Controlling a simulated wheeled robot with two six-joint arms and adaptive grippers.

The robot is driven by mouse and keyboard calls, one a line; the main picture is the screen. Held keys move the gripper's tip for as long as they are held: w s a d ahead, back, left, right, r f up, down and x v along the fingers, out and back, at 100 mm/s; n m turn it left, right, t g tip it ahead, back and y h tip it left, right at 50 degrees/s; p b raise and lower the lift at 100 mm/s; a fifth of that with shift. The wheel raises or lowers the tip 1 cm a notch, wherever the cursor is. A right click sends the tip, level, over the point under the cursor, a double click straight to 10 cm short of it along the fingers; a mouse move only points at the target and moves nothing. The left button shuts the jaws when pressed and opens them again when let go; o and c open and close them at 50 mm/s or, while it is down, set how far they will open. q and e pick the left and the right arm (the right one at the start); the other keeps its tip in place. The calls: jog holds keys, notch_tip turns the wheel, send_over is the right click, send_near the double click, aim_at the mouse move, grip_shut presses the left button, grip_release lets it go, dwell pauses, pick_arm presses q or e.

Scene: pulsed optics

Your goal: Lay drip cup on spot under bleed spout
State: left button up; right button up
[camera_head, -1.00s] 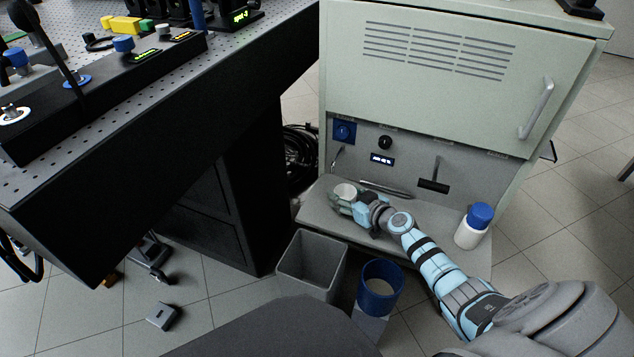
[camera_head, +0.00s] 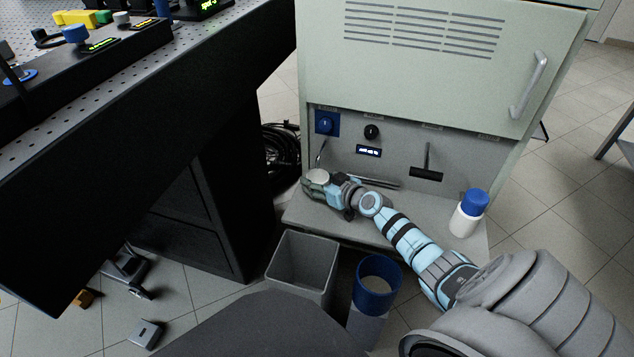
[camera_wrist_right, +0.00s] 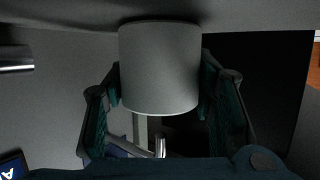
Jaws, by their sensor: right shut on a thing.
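The drip cup (camera_head: 318,175), a small pale grey cylinder, is between the fingers of my right gripper (camera_head: 317,186), which is shut on it. In the right wrist view the cup (camera_wrist_right: 160,68) sits upright between both green-padded fingers. The cup is over the left part of the cabinet's shelf; whether its base touches the shelf is unclear. My left gripper is out of view.
A white bottle with a blue cap (camera_head: 468,213) stands on the shelf's right part. A thin metal rod (camera_head: 383,184) lies behind my right arm. A grey bin (camera_head: 302,270) and blue cylinder (camera_head: 376,284) stand in front.

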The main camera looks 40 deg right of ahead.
aim_at(325, 182)
jog(key=shift+r, duration=0.1)
jog(key=o, duration=1.1)
jog(key=shift+f, duration=0.2)
jog(key=shift+o, duration=0.2)
jog(key=shift+r, duration=0.15)
jog(key=shift+s+r+p, duration=0.15)
jog(key=shift+s+p, duration=0.05)
jog(key=shift+p, duration=0.1)
jog(key=p+v, duration=0.3)
jog(key=v, duration=0.1)
jog(key=shift+s+r, duration=0.1)
jog(key=shift+r, duration=0.1)
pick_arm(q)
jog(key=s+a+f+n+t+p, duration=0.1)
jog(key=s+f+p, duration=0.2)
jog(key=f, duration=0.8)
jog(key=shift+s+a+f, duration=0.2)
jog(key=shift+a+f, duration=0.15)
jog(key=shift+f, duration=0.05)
pick_arm(e)
jog(key=v, duration=0.7)
jog(key=shift+s+f, duration=0.15)
jog(key=shift+s, duration=0.05)
